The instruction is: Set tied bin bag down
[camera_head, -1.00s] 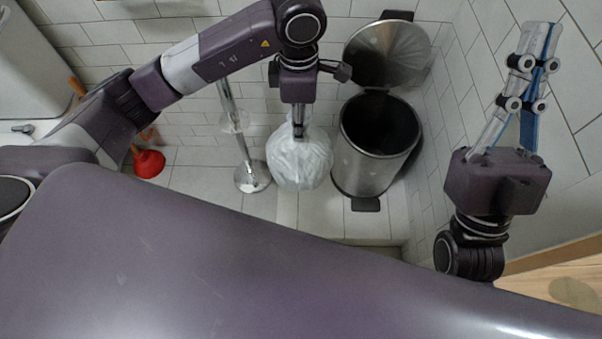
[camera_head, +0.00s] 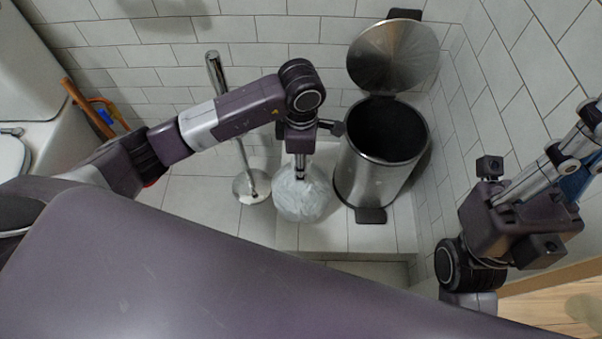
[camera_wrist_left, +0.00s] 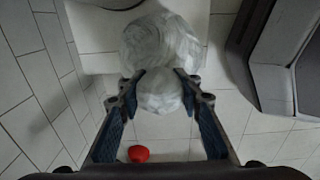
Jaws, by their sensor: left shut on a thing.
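The tied bin bag (camera_head: 306,200) is a whitish, translucent, rounded bundle. My left gripper (camera_head: 299,172) is above it in the head view and is shut on its gathered top. In the left wrist view the bag (camera_wrist_left: 163,45) shows between and beyond the fingertips (camera_wrist_left: 160,88). The bag is low over the pale tiled floor, left of the steel bin; I cannot tell whether it touches the floor. My right gripper (camera_head: 578,150) is at the right edge, far from the bag, and partly cut off, so its opening is unclear.
The steel pedal bin (camera_head: 370,185) stands right of the bag with its lid (camera_head: 392,55) raised. A metal stand with a round base (camera_head: 251,187) is close on the left. A red plunger cup (camera_wrist_left: 138,153) shows in the wrist view. Tiled walls close the back and right.

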